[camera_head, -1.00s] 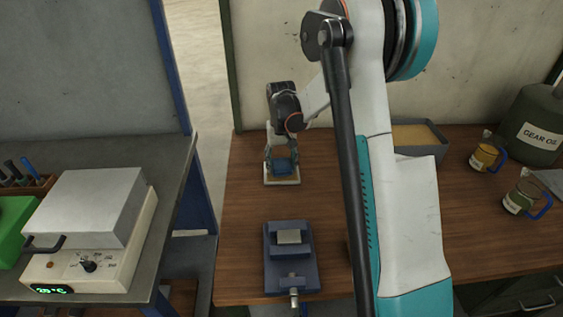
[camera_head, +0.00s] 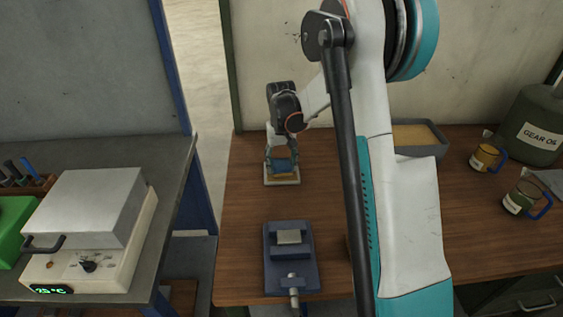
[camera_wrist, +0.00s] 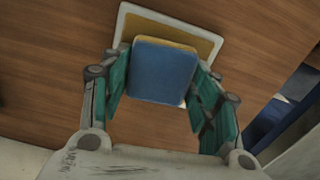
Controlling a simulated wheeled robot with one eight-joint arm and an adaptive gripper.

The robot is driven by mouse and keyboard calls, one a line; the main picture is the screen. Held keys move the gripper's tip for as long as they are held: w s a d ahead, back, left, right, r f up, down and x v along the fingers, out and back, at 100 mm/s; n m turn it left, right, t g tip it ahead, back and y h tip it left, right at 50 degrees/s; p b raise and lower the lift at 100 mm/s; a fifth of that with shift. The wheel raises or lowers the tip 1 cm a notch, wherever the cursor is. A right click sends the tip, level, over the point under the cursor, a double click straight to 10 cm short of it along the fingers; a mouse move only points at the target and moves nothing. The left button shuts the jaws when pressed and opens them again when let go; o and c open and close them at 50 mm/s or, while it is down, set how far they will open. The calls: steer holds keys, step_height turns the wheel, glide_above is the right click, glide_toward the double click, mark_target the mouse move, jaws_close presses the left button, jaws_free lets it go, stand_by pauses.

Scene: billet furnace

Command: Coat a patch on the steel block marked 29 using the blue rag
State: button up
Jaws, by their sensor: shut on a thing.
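My gripper (camera_head: 281,152) is shut on the blue rag (camera_wrist: 162,74), a folded pad between its teal finger pads in the wrist view. The rag also shows small below the gripper in the head view. A yellowish strip shows along the rag's far edge. Under it is a shallow white-rimmed tray (camera_wrist: 124,25) with a yellow-brown inside, on the wooden bench; whether the rag touches it I cannot tell. A small grey steel block (camera_head: 289,237) sits in the blue vise (camera_head: 270,268), nearer the camera. No number is legible on it.
A grey bin (camera_head: 422,138) with tan contents, mugs (camera_head: 523,199) and a gear oil can (camera_head: 541,122) stand on the right. Bare bench lies between tray and vise.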

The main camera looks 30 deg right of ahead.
mark_target(281, 163)
steer(key=shift+r+p, duration=1.95)
steer(key=shift+r, duration=1.55)
steer(key=shift+a+f, duration=0.1)
